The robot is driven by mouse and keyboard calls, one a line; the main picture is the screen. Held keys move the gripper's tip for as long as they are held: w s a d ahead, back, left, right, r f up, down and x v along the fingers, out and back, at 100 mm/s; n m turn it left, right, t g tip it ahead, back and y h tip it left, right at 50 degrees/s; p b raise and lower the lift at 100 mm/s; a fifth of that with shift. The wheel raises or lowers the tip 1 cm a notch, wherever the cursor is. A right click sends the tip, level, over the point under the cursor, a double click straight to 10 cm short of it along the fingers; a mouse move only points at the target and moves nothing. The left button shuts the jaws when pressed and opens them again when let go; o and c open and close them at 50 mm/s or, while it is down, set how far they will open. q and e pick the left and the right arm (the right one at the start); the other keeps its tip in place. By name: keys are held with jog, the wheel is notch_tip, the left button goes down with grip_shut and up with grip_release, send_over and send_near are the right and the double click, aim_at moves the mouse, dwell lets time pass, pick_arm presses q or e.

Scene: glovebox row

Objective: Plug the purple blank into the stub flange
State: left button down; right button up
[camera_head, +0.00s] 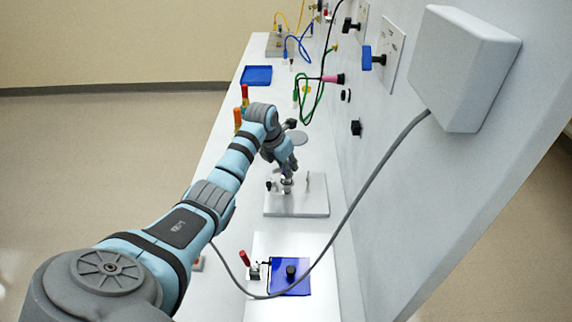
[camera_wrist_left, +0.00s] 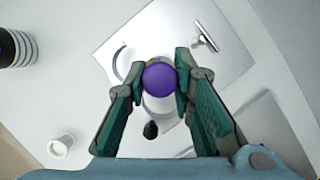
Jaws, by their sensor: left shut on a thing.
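The purple blank (camera_wrist_left: 159,79) shows as a round purple top between the fingertips of my left gripper (camera_wrist_left: 161,82) in the left wrist view. The left gripper is shut on it. In the head view the left gripper (camera_head: 288,166) points down over the stub flange (camera_head: 287,186), a short metal stub on a pale base plate (camera_head: 305,208). The blank cannot be made out there. In the wrist view a pale part of the flange (camera_wrist_left: 158,105) shows just below the blank. I cannot tell whether the blank touches the flange. My right gripper is not in view.
A T-shaped metal part (camera_wrist_left: 204,36) and a black knob (camera_wrist_left: 150,130) are close to the flange. A grey cable (camera_head: 372,185) hangs from the white wall box (camera_head: 462,68). A blue plate (camera_head: 290,277) lies nearer on the bench; a blue tray (camera_head: 257,75) lies farther back.

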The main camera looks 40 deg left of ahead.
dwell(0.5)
pick_arm(q)
jog(key=shift+f, duration=0.15)
jog(key=shift+f, duration=0.35)
jog(key=shift+f+b, duration=0.75)
jog(key=c, duration=1.3)
grip_release()
jog(key=shift+r, duration=0.15)
jog(key=v, duration=1.1)
jog(key=shift+s+r, duration=0.25)
jog(key=shift+r, duration=0.1)
